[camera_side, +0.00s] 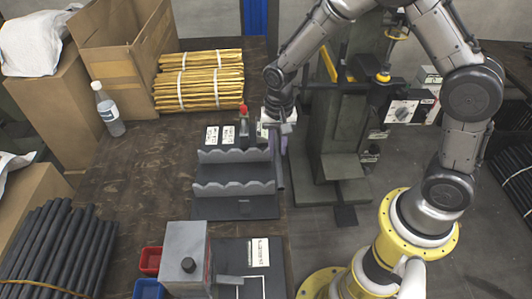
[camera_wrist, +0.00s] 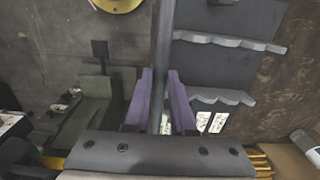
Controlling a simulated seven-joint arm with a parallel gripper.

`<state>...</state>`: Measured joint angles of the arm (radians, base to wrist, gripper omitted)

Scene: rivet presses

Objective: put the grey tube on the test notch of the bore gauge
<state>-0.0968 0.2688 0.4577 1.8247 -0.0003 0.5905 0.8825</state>
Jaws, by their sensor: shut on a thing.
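My gripper (camera_side: 277,140) is shut on the grey tube (camera_side: 279,174), just right of a dark plate with two notched grey rails (camera_side: 233,188). In the wrist view, the tube (camera_wrist: 163,50) runs between my purple fingers (camera_wrist: 161,100) and out toward the top. The rails (camera_wrist: 225,41) lie to its right there, apart from the tube in the picture; its height over them is unclear. A grey box with a dark knob (camera_side: 187,250) stands nearer the side camera. I cannot tell from markings which fixture is the bore gauge.
A red-topped device (camera_side: 243,125) and white cards stand behind the rails. A green press (camera_side: 338,130) is at the right. Banded yellow rods (camera_side: 200,80), a bottle (camera_side: 107,110), dark rods (camera_side: 55,245) and red (camera_side: 150,260) and blue bins (camera_side: 149,290) surround the bare table middle.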

